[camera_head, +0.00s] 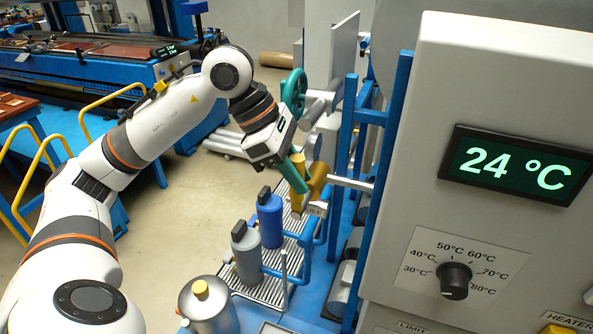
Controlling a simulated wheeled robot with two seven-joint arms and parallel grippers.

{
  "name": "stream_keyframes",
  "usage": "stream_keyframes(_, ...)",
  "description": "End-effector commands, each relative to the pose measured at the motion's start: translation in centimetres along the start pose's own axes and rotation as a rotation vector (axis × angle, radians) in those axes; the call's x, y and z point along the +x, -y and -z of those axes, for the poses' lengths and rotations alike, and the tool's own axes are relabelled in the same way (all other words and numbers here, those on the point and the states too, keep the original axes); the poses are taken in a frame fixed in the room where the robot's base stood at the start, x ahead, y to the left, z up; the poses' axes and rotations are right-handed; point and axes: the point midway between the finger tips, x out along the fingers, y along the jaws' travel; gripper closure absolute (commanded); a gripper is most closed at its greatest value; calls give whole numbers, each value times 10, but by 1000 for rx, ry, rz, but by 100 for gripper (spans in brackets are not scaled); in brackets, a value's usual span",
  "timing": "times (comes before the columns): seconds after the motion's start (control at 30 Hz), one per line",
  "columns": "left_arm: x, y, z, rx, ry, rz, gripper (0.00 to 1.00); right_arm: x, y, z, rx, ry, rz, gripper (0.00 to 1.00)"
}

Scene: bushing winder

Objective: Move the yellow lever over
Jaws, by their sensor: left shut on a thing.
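The yellow lever (317,182) sits by the blue frame in the middle of the head view, close to a grey horizontal bar. My left gripper (301,187) reaches it from the upper left, with its teal finger part against the yellow lever. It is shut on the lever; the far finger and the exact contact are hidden. My right gripper is not in view.
A teal handwheel (293,92) stands just behind my left wrist. Blue posts (386,170) and a large grey cabinet (500,110) reading 24 °C close off the right. Below are a blue bottle (270,222), a grey bottle (246,255) and a metal canister (208,307).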

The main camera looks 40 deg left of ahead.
Motion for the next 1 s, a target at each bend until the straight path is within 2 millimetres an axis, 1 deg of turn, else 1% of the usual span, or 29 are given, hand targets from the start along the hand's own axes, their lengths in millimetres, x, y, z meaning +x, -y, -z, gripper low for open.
stream_keyframes(0.03, 1, 0, -1, 2, 3, 0, 74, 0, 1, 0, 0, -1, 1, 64)
stream_keyframes(0.13, 1, 0, -1, 2, 3, -1, 58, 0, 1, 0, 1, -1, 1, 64)
stream_keyframes(0.17, 1, 0, -1, 2, 3, -1, 56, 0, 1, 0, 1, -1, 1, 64)
stream_keyframes(0.43, 0, 0, 0, 1, 2, 0, 56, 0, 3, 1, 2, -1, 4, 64)
stream_keyframes(0.53, -6, 1, 0, 0, 2, 2, 56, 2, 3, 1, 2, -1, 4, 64)
stream_keyframes(0.67, -26, 1, 0, 1, 0, 6, 56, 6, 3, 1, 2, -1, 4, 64)
stream_keyframes(0.9, -80, 1, 1, 2, -2, 5, 56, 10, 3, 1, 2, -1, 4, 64)
stream_keyframes(1.0, -97, 1, 1, 3, -1, 3, 56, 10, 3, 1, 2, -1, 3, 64)
